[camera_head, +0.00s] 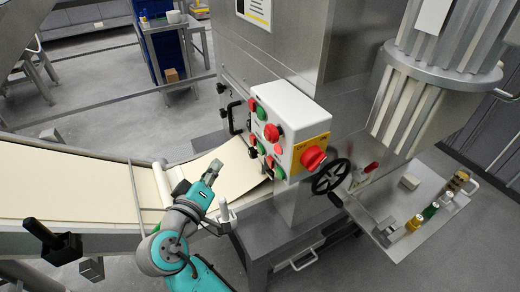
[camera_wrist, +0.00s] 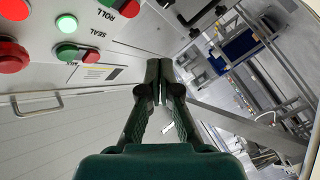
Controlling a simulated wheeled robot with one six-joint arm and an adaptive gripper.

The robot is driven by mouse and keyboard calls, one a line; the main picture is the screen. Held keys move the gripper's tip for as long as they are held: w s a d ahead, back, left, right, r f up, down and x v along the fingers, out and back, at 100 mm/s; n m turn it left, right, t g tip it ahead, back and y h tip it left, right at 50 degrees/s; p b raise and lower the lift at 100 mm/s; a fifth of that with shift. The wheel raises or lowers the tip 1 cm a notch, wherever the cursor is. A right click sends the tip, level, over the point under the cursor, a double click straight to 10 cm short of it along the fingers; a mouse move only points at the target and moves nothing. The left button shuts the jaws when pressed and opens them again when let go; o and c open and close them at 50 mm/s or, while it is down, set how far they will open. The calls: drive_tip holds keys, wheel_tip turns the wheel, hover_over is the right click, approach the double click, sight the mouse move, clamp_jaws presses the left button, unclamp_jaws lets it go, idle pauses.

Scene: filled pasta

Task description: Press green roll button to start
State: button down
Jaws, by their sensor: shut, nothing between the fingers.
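The control box (camera_head: 285,125) carries several red and green buttons and a red knob on a yellow plate. In the wrist view, a bright green button (camera_wrist: 66,23) and a darker green button (camera_wrist: 66,52) sit left of the ROLL and SEAL labels. Another green button (camera_wrist: 107,2) is cut by the top edge beside ROLL. I cannot tell which green button belongs to ROLL. My gripper (camera_wrist: 159,65) is shut and empty, right of the buttons. Its tips look apart from the panel.
A pale dough sheet (camera_head: 70,185) runs along the conveyor towards the machine. A black handwheel (camera_head: 331,176) is right of the box. A bar handle (camera_wrist: 37,105) stands out left of my gripper. A tray (camera_head: 395,240) with small bottles is at right.

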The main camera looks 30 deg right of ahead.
sight(261, 150)
drive_tip(key=shift+d, duration=4.4)
drive_tip(key=shift+d, duration=0.15)
drive_tip(key=shift+d, duration=0.3)
drive_tip(key=shift+d, duration=0.4)
drive_tip(key=shift+a, duration=0.8)
